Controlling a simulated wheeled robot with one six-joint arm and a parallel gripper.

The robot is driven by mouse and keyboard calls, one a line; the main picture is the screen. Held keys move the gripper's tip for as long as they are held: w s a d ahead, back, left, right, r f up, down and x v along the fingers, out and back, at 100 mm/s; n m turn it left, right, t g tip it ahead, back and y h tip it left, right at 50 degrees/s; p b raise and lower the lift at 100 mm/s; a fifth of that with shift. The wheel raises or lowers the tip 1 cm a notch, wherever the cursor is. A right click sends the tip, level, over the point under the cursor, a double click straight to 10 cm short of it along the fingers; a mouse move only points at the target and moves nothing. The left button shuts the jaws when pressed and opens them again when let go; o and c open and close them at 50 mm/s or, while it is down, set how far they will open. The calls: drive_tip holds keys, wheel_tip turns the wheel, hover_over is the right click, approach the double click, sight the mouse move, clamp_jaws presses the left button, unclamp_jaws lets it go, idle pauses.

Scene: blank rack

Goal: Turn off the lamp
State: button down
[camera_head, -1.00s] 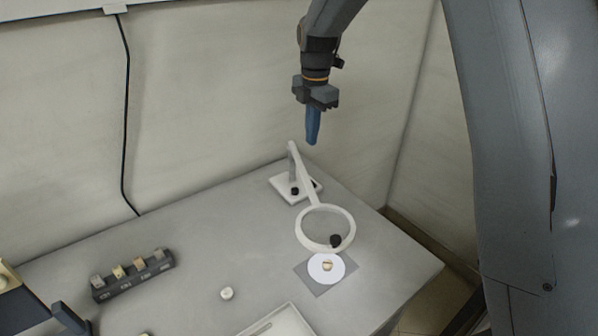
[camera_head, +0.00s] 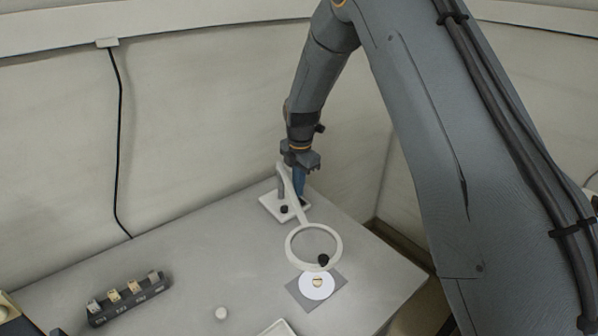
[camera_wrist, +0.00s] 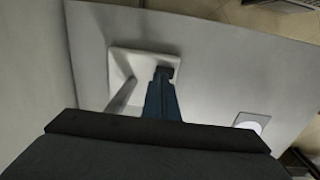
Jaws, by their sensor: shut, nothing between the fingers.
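The lamp is a white ring-head lamp (camera_head: 290,247) on an arm that rises from a square white base (camera_head: 270,203), on the table's far side. A black knob (camera_head: 284,209) sits on the base, and another black knob (camera_head: 323,260) is on the ring. My gripper (camera_head: 301,200) is shut and empty, pointing down over the right part of the base behind the lamp arm. In the wrist view its blue fingertips (camera_wrist: 163,76) reach a dark part at the base's (camera_wrist: 120,64) edge; I cannot tell whether they touch it. Whether the lamp is lit is unclear.
A white disc (camera_head: 310,291) on a grey square lies below the ring. Walls stand close behind.

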drive_tip(key=shift+f, duration=0.9)
